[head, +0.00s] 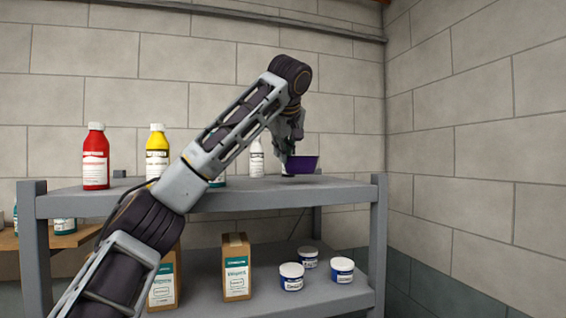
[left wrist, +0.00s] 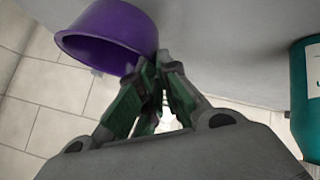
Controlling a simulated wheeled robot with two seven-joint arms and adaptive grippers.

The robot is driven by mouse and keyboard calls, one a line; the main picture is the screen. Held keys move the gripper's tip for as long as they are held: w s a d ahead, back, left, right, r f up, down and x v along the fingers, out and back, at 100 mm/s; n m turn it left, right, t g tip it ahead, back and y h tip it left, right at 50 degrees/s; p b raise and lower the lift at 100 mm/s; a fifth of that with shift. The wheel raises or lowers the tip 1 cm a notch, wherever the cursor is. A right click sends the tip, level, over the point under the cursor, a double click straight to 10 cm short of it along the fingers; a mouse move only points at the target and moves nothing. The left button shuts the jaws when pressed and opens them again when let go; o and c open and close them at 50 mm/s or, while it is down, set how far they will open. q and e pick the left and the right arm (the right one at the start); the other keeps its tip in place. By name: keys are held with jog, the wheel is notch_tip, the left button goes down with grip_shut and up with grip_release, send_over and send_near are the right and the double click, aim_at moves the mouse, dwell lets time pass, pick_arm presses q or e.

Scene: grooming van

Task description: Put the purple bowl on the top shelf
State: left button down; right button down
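The purple bowl (head: 304,165) is at the right part of the top shelf (head: 290,196), upright in the head view. I cannot tell whether its base touches the shelf. My left gripper (head: 287,155) reaches down at the bowl's left side. In the left wrist view, the bowl (left wrist: 108,38) fills the upper left. The fingertips of my left gripper (left wrist: 160,62) are close together at the bowl's rim and appear shut on it; they hide part of the rim. My right gripper is not in view.
A red bottle (head: 95,160), a yellow bottle (head: 157,152) and a white bottle (head: 257,160) stand on the top shelf. A teal bottle (left wrist: 306,105) is close by in the left wrist view. Cartons and tubs (head: 291,276) stand below. The shelf's right end is clear.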

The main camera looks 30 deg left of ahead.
pick_arm(q)
notch_tip(320, 180, down, 2)
jog(key=shift+f, duration=0.4)
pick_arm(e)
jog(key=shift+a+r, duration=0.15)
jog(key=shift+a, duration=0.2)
pick_arm(q)
jog(key=c, duration=1.6)
grip_release()
jog(key=shift+c, duration=0.2)
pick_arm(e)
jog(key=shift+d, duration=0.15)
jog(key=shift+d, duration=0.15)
pick_arm(q)
jog(key=shift+s+d+r, duration=0.1)
jog(key=shift+s+r, duration=0.05)
